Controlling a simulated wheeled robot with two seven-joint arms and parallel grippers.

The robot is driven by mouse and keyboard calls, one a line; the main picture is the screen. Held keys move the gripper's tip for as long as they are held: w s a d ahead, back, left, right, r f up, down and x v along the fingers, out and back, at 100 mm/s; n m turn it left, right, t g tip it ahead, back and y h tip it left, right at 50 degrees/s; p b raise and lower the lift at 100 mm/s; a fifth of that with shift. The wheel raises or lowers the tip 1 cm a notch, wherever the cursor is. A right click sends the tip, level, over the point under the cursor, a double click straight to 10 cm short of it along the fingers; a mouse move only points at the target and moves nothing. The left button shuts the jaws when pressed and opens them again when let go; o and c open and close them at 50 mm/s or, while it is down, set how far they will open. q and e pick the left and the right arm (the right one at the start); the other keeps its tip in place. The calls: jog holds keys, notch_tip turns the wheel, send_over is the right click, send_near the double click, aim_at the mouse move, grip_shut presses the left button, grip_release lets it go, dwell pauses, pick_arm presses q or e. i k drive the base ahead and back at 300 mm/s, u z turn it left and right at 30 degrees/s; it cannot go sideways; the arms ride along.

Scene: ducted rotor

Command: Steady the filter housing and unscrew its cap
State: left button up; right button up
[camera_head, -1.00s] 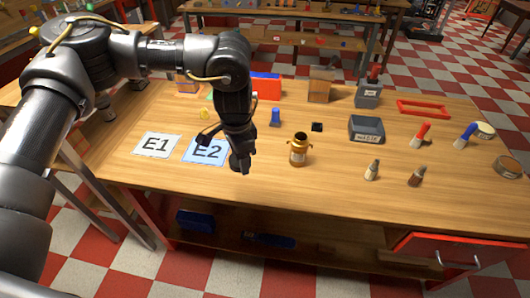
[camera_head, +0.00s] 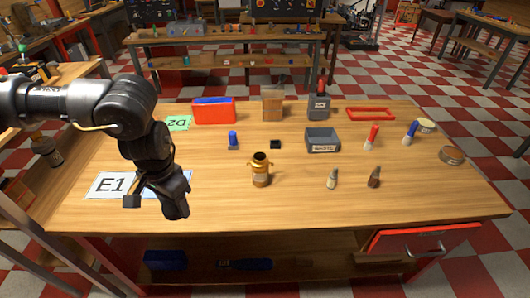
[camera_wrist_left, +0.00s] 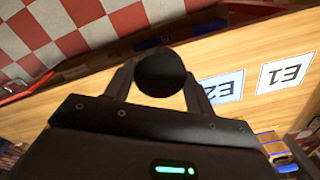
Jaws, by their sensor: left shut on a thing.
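The filter housing (camera_head: 261,174), a copper-coloured pot with a brass neck, stands upright on the bench in the head view. Its top looks dark and open, with no cap on it. My left gripper (camera_head: 176,208) is left of the housing and apart from it, above the bench near the front edge. In the left wrist view, its two fingers are shut on a round black thing (camera_wrist_left: 160,71) that looks like the cap. Its underside is hidden. My right gripper is not in view.
Card E1 (camera_head: 108,185) lies at the left; a blue-edged card beside it is mostly hidden by my left arm. A grey tray (camera_head: 322,141), small bottles (camera_head: 333,178), a blue-topped piece (camera_head: 233,140) and a red box (camera_head: 213,111) stand around the housing. The bench front centre is clear.

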aim_at(259, 163)
jog(key=z, duration=0.7)
jog(key=i, duration=0.85)
jog(key=z, duration=0.05)
